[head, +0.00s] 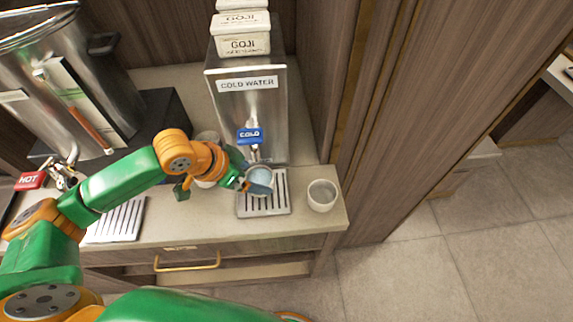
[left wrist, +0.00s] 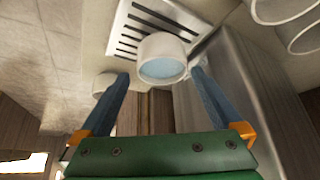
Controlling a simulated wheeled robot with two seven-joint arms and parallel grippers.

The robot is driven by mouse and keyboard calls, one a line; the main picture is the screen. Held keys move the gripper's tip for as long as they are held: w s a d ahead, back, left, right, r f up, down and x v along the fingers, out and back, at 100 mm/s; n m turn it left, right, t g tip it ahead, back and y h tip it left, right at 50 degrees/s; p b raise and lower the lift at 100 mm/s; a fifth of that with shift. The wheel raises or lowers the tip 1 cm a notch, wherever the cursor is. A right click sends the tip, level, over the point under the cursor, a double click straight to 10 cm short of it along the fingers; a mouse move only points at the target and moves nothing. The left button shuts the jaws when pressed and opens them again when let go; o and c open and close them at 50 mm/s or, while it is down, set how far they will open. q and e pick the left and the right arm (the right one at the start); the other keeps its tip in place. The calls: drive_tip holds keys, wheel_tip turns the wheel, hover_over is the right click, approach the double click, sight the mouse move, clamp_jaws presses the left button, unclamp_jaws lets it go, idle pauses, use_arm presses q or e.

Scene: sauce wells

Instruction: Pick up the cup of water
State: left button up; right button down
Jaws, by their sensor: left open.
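The white cup of water (head: 261,176) stands on the slatted drip tray (head: 278,207) under the cold tap, with pale blue water inside. The cup also shows in the left wrist view (left wrist: 160,48), where the water surface is visible. My left gripper (head: 245,182) is at the cup's left side in the head view. In the left wrist view my left gripper (left wrist: 160,76) is open, with one blue finger on either side of the cup. I cannot tell whether the fingers touch it. My right gripper is not in view.
A white cup (head: 322,195) stands right of the drip tray, near the counter edge. Other white cups (head: 207,138) stand left of the dispenser, partly hidden by my left arm. The steel cold water dispenser (head: 270,105) and blue cold tap (head: 250,136) rise behind the cup.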

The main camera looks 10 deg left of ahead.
sight(267, 183)
use_arm(q)
drive_tip(key=shift+w+f, duration=0.15)
drive_tip(key=shift+f, duration=0.05)
drive_tip(key=shift+s+a+f+p, duration=0.2)
drive_tip(key=shift+f+p, duration=0.35)
drive_tip(key=shift+f, duration=0.25)
drive_tip(key=x, duration=0.3)
drive_tip(key=shift+w+d+f, duration=0.2)
drive_tip(key=shift+w+f, duration=0.05)
drive_tip(key=shift+w+d+f, duration=0.1)
drive_tip(key=shift+w, duration=0.1)
drive_tip(key=shift+s, duration=0.25)
drive_tip(key=c, duration=1.1)
drive_tip(key=shift+c, duration=1.3)
drive_tip(key=shift+w, duration=0.15)
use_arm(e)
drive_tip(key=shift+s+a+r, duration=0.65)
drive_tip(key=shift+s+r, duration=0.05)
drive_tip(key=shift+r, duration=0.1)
